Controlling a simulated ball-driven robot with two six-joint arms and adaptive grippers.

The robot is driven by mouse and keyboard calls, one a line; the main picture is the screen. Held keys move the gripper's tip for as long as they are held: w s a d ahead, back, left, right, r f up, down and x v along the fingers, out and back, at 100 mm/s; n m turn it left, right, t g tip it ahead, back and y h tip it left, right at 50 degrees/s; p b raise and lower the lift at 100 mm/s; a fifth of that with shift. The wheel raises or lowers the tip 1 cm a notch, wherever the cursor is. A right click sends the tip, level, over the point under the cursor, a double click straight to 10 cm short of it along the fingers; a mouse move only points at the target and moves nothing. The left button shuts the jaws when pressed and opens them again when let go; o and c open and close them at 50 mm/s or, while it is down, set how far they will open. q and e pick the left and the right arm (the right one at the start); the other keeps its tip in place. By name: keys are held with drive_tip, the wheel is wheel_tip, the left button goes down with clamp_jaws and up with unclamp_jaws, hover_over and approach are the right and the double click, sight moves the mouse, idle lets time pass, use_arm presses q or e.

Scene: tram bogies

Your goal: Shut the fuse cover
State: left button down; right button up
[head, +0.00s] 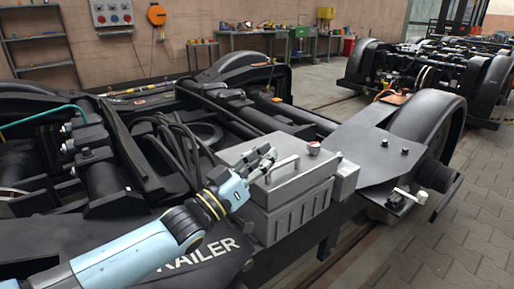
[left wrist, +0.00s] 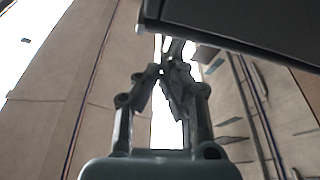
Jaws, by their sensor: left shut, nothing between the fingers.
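The fuse box is a grey metal box (head: 290,216) with ribbed sides, mounted on the side of the near bogie. Its grey cover (head: 304,166) has a bar handle and lies over the top of the box; I cannot tell whether it is fully seated. My left gripper (head: 268,160) is at the cover's left part, beside the handle, with its fingers together and empty. In the left wrist view the fingertips (left wrist: 168,66) meet just below a dark slab (left wrist: 240,25), which may be the cover; contact is unclear. My right gripper is not in view.
A dark flat plate (head: 365,150) and a wheel guard (head: 430,117) lie to the right. Black hoses (head: 170,135) run on the left. Paved floor (head: 440,255) is clear at the lower right.

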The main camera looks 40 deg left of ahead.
sight(268, 186)
use_arm(q)
drive_tip(key=shift+s+d+f+m+h+b, duration=0.15)
drive_tip(key=shift+d+f+m+b, duration=0.1)
drive_tip(key=shift+f+m, duration=0.25)
drive_tip(key=shift+s+d+f+m+h+b, duration=0.15)
drive_tip(key=shift+d+f+m+b, duration=0.15)
drive_tip(key=shift+f, duration=0.3)
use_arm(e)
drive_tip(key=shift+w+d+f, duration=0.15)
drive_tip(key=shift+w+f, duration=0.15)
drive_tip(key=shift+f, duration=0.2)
use_arm(q)
drive_tip(key=shift+f, duration=0.3)
drive_tip(key=shift+r, duration=0.15)
drive_tip(key=r+p, duration=0.2)
drive_tip(key=r, duration=0.1)
drive_tip(key=r+p, duration=0.1)
drive_tip(key=shift+w+a+r, duration=0.25)
drive_tip(key=shift+w, duration=0.05)
drive_tip(key=p+v, duration=0.1)
drive_tip(key=v, duration=0.9)
drive_tip(key=shift+r, duration=0.15)
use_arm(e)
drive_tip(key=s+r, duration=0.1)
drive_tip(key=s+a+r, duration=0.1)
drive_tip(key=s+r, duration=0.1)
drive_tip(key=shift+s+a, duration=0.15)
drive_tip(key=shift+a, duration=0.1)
use_arm(q)
drive_tip(key=shift+s+r, duration=0.1)
